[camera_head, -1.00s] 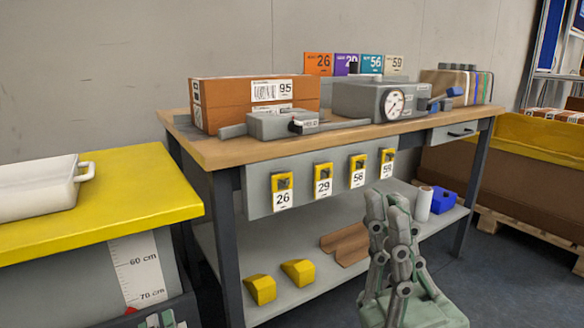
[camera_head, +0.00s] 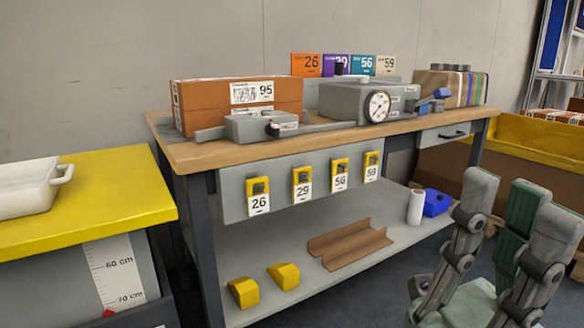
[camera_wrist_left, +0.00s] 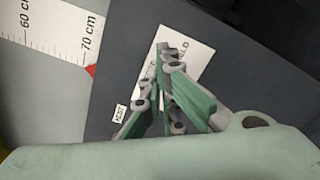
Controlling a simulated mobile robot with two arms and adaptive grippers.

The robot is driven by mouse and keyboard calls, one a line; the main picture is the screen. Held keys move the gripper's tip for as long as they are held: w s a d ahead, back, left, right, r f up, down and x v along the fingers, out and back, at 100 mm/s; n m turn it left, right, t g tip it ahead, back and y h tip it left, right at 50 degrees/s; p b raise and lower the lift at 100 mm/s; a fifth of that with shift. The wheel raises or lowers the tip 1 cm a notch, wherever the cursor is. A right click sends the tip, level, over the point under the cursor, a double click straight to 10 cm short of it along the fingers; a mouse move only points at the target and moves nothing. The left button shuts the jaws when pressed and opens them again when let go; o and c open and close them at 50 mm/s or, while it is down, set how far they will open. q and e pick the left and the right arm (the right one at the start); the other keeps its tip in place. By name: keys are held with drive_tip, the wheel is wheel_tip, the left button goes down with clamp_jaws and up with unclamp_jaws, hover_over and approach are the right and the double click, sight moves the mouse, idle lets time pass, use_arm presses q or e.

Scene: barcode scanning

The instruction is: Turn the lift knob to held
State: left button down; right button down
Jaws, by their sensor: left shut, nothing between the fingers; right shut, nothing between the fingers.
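The lift knob itself cannot be made out. In the left wrist view, my left gripper (camera_wrist_left: 166,60) is shut and empty. It is in front of a dark panel (camera_wrist_left: 118,75) bearing a white lettered label (camera_wrist_left: 192,52) and a smaller label (camera_wrist_left: 120,113). The fingers cover part of the large label and whatever lies behind them. A height scale (camera_wrist_left: 50,25) with a red pointer (camera_wrist_left: 91,71) near 70 cm is beside the panel. My right gripper (camera_head: 515,200) is shut and empty at the lower right of the head view, in front of the workbench's right end.
A yellow-topped lift table (camera_head: 110,200) carries a white tray (camera_head: 28,188) at the left. The workbench (camera_head: 215,153) holds an orange-brown box (camera_head: 200,98) and a grey gauge unit (camera_head: 345,103). Numbered yellow tags hang below it. A yellow-rimmed bin (camera_head: 540,135) stands right.

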use_arm(q)
drive_tip(key=shift+w+a+r, duration=0.2)
drive_tip(key=shift+w+a, duration=0.25)
drive_tip(key=shift+w, duration=0.15)
drive_tip(key=shift+a+r, duration=0.1)
drive_tip(key=shift+a, duration=0.1)
drive_tip(key=shift+a+f, duration=0.1)
drive_tip(key=shift+f, duration=0.1)
idle(0.3)
drive_tip(key=shift+f, duration=0.2)
drive_tip(key=shift+w+d+f, duration=0.1)
drive_tip(key=shift+d+f, duration=0.15)
drive_tip(key=shift+f, duration=0.35)
drive_tip(key=shift+w+d+f, duration=0.1)
drive_tip(key=shift+d+f, duration=0.15)
drive_tip(key=shift+f, duration=0.35)
